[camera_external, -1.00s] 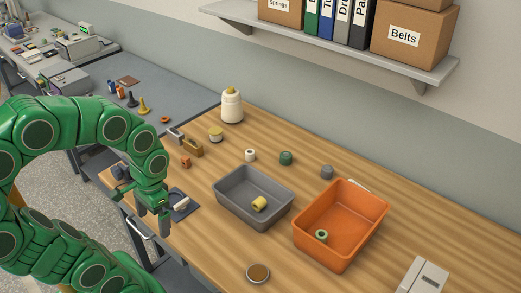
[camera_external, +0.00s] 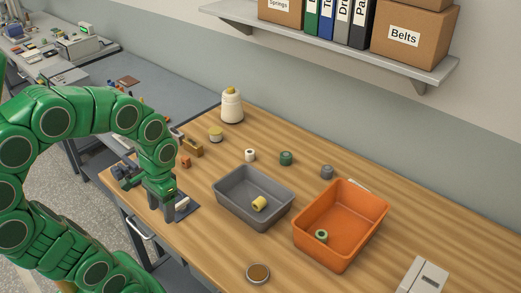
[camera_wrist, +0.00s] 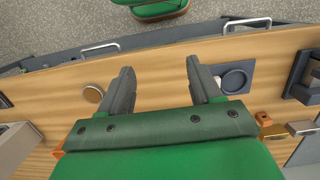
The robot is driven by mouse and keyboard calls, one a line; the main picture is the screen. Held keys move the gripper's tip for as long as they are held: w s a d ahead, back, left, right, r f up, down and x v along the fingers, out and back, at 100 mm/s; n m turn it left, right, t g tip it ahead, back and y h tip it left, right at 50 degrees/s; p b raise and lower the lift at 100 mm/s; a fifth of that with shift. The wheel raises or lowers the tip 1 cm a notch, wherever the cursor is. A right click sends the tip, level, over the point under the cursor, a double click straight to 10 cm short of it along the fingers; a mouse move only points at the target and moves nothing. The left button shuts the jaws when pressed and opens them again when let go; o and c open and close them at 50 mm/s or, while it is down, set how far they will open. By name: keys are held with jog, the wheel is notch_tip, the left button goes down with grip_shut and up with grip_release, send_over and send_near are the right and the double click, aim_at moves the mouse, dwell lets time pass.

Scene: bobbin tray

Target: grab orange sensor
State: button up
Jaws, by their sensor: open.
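The orange sensor looks to be the small orange block (camera_external: 185,161) on the left part of the wooden table, in front of a brown block. In the wrist view a small orange block (camera_wrist: 262,119) shows right of my gripper, partly hidden by it. My gripper (camera_external: 161,208) is open and empty, near the table's front edge beside a dark mat. It is nearer the front edge than the orange block and apart from it. In the wrist view both fingers (camera_wrist: 162,85) are spread with bare wood between them.
The dark mat (camera_external: 188,212) bears a small white item. A grey bin (camera_external: 226,206) with a yellow bobbin and an orange bin (camera_external: 365,232) with a green bobbin stand to the right.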

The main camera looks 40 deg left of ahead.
jog(key=w+a, duration=0.6)
jog(key=w, duration=0.6)
jog(key=n+t, duration=0.2)
send_over(185, 157)
jog(key=s, duration=0.1)
notch_tip(185, 157, down, 10)
jog(key=shift+d+f, duration=0.1)
jog(key=shift+d, duration=0.05)
jog(key=shift+w+a+f, duration=0.1)
jog(key=shift+a+f, duration=0.15)
jog(key=shift+f, duration=0.05)
jog(key=shift+w+d+f, duration=0.1)
jog(key=shift+w+f, duration=0.1)
jog(key=shift+f, duration=1.65)
jog(key=shift+w+d+f, duration=0.1)
jog(key=shift+w+f, duration=0.05)
jog(key=shift+f, duration=1.65)
jog(key=c, duration=1)
jog(key=shift+r, duration=0.1)
jog(key=shift+c, duration=0.2)
